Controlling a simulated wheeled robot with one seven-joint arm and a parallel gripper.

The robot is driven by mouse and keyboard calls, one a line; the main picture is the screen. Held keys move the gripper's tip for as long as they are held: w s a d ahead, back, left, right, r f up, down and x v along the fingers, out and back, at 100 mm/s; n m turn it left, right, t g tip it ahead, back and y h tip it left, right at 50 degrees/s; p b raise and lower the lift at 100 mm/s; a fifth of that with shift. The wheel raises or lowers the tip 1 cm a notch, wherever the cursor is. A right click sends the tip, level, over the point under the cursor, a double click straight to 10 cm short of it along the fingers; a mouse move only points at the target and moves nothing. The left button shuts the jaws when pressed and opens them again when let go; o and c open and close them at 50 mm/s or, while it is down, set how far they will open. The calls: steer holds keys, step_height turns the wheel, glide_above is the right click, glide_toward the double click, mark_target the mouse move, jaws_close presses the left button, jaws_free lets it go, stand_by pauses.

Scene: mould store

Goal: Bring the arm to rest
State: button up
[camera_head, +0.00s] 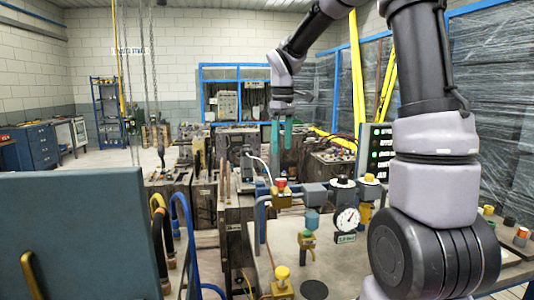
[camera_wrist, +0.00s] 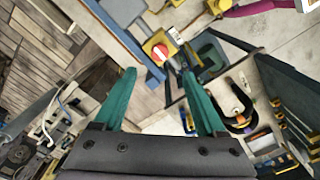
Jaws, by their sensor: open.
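My arm rises at the right of the head view and bends over at the top. My gripper (camera_head: 281,134) hangs from it near the middle of the picture, pointing down, with two teal fingers. In the wrist view the two fingers of my gripper (camera_wrist: 160,90) stand well apart. Nothing is between them, so the gripper is open and empty. It is in the air; its exact height above the equipment behind it cannot be told.
A bench with a pressure gauge (camera_head: 347,219) and valves stands in front. A blue-grey panel (camera_head: 80,235) blocks the lower left. Several mould blocks (camera_head: 170,190) stand behind. Wrapped stacks (camera_head: 490,110) line the right. A red-and-yellow knob (camera_wrist: 160,50) shows below the fingers. Open floor lies left.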

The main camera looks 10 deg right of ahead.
steer(key=s+d+r+m+t+y, duration=0.1)
steer(key=s+d+r+m+t, duration=0.1)
steer(key=s+m, duration=0.4)
steer(key=s+d+r+m+t+y, duration=0.1)
steer(key=s+d+r+m+t, duration=0.2)
steer(key=s, duration=1.2)
step_height(320, 180, up, 3)
steer(key=m+t, duration=0.2)
steer(key=m, duration=0.2)
steer(key=shift+s+d, duration=0.2)
steer(key=shift+s, duration=0.05)
